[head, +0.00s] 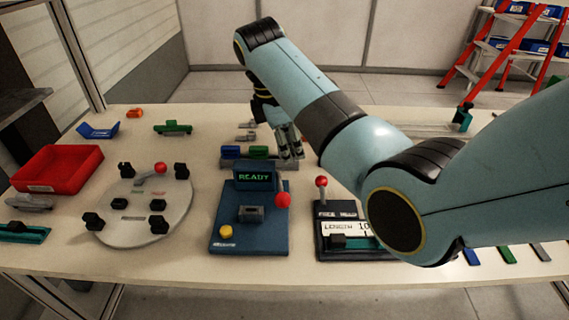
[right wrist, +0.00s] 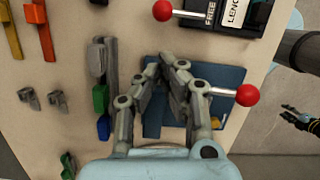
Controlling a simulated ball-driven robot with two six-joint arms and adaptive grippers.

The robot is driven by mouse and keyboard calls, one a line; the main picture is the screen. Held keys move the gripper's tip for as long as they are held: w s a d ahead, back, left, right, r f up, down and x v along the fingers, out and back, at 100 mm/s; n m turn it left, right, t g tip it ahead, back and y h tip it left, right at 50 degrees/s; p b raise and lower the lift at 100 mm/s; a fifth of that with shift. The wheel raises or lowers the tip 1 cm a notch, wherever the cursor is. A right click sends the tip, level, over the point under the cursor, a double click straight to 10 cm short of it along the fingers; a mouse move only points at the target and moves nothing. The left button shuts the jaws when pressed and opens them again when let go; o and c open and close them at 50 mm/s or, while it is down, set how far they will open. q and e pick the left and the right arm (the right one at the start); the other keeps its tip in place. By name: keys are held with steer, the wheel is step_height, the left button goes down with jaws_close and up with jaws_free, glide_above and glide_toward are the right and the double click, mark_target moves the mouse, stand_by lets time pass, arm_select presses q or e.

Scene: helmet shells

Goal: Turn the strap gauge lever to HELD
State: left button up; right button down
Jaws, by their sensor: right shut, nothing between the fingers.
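The strap gauge (head: 341,222) is a dark block on the table, partly covered by my right arm in the head view. It bears a FREE label and a LENGTH scale. Its lever has a red knob (head: 321,181) and stands up at the left, FREE side. The knob also shows at the top of the right wrist view (right wrist: 163,10). My right gripper (head: 292,153) is shut and empty, behind the blue READY station and apart from the lever; its fingertips show in the right wrist view (right wrist: 170,62). A dark gripper-like part (right wrist: 298,118), probably my left gripper, is small at the right edge there.
The blue READY station (head: 248,222) with its own red-knobbed lever (head: 282,200) stands left of the gauge. A round grey plate (head: 138,212) with black pads and a red tray (head: 57,167) are further left. Blue and green blocks lie behind the station.

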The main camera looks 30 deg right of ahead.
glide_toward(306, 193)
steer(key=shift+d+f, duration=0.1)
steer(key=shift+f, duration=0.5)
steer(key=b+x, duration=0.1)
steer(key=x, duration=0.2)
steer(key=shift+d+f, duration=0.1)
steer(key=shift+f, duration=0.3)
steer(key=shift+s+d+f, duration=0.1)
steer(key=shift+d+f, duration=0.05)
steer(key=shift+f, duration=0.35)
arm_select(q)
steer(key=shift+g, duration=0.3)
steer(key=s, duration=0.2)
steer(key=s+f, duration=0.1)
steer(key=s, duration=0.1)
steer(key=shift+s+f, duration=0.15)
